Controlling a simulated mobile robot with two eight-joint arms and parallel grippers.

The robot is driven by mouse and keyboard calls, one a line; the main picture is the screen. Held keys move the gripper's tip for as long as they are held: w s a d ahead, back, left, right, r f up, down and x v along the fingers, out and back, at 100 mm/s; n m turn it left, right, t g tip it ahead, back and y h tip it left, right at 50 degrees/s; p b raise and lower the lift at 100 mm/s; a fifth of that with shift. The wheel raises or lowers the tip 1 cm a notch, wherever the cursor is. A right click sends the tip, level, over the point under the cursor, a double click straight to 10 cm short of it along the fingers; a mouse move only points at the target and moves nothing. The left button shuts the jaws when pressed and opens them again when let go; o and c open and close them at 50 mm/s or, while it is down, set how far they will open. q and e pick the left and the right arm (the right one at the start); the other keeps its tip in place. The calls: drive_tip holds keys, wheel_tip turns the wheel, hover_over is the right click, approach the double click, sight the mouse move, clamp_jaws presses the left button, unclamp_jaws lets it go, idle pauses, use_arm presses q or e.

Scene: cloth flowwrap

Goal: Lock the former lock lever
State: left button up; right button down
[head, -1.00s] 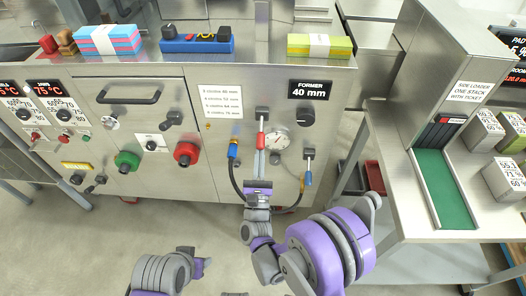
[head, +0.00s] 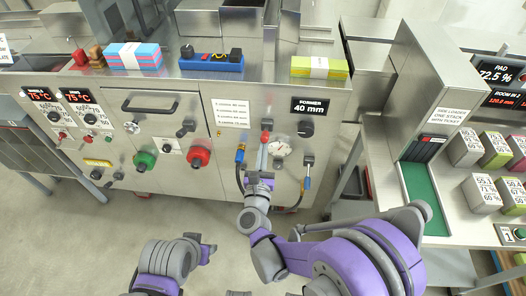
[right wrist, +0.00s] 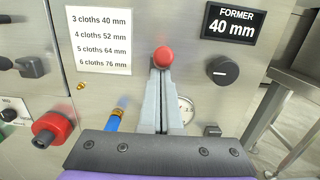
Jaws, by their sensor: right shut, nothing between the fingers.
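A red-tipped lever (head: 265,137) hangs below a dark block on the steel front panel, left of the FORMER knob (head: 306,129). Its round red end also shows in the right wrist view (right wrist: 163,56). No label naming it as the lock lever is readable. My right gripper (head: 263,149) is shut and empty. Its fingertips (right wrist: 162,73) are right at the red end, covering what lies below it; I cannot tell whether they touch. My left gripper (head: 207,248) is low in front of the machine, away from the panel, its jaws unclear.
A round gauge (head: 281,148) is just right of my right fingers. A blue fitting (head: 240,155) with a hose is left of them, and another blue-handled lever (head: 307,182) is right. A red knob (head: 198,156) is farther left. A side table (head: 380,170) stands at right.

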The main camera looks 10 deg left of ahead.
use_arm(q)
drive_tip(key=shift+r+p, duration=0.3)
drive_tip(key=shift+r, duration=0.2)
use_arm(e)
drive_tip(key=shift+w+r, duration=0.2)
drive_tip(key=shift+r, duration=0.75)
use_arm(q)
drive_tip(key=shift+r, duration=0.1)
use_arm(e)
drive_tip(key=shift+r, duration=0.15)
